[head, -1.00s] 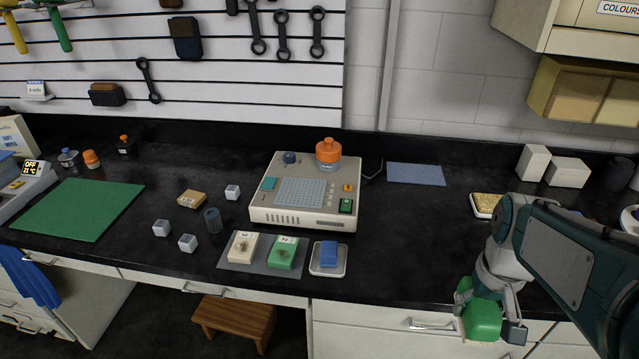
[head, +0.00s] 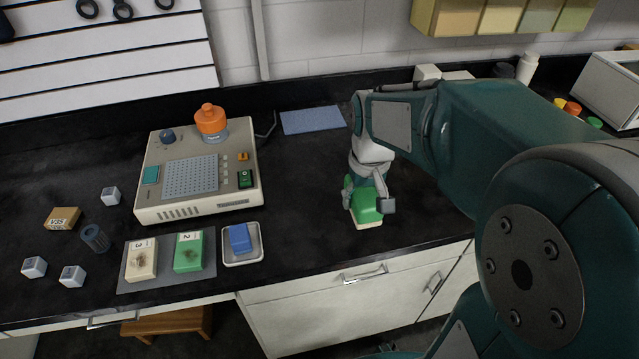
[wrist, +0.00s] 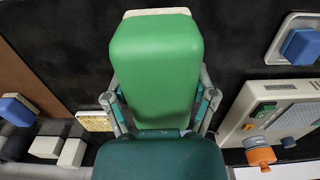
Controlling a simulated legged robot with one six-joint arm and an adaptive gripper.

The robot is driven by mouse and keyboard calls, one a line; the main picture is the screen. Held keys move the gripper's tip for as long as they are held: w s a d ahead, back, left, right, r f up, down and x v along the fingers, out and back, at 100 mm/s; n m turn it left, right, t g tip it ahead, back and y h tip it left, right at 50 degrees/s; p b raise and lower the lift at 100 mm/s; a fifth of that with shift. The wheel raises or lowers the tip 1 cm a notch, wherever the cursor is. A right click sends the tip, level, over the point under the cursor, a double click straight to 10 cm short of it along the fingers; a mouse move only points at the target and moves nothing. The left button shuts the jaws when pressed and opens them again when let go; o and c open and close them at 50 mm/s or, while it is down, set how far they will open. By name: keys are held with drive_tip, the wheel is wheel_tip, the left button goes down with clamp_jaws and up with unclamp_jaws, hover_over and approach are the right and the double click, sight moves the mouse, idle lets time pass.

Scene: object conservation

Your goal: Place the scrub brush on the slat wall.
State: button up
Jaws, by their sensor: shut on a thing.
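My gripper (head: 367,197) is shut on a green block with a pale underside, which looks like the scrub brush (head: 366,208). The brush is in front of the black counter's edge or just over it; its exact height is unclear. In the wrist view the green brush (wrist: 157,65) fills the middle between the fingers, with its pale end at the top. The white slat wall (head: 110,80) is at the upper left of the head view, far from my gripper, and only partly in frame.
A beige device (head: 195,205) with an orange-capped bottle (head: 211,122) stands left of my gripper. A grey mat (head: 165,279) with two sponge-like blocks and a white tray (head: 256,254) with a blue block (head: 239,238) lie nearer. A blue cloth (head: 312,120) lies behind. Counter around my gripper is clear.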

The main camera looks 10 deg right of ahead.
drive_tip(key=w+f, duration=0.1)
drive_tip(key=w+a, duration=0.1)
drive_tip(key=w, duration=0.1)
drive_tip(key=w+a+f, duration=0.1)
drive_tip(key=shift+w+f, duration=0.3)
drive_tip(key=shift+w, duration=0.1)
hover_over(332, 212)
drive_tip(key=f, duration=0.4)
drive_tip(key=shift+s+d+f, duration=0.1)
drive_tip(key=shift+s+f, duration=0.15)
drive_tip(key=shift+s, duration=0.05)
drive_tip(key=shift+w+f, duration=0.4)
drive_tip(key=shift+f, duration=1.55)
drive_tip(key=o, duration=1.1)
drive_tip(key=shift+f, duration=0.1)
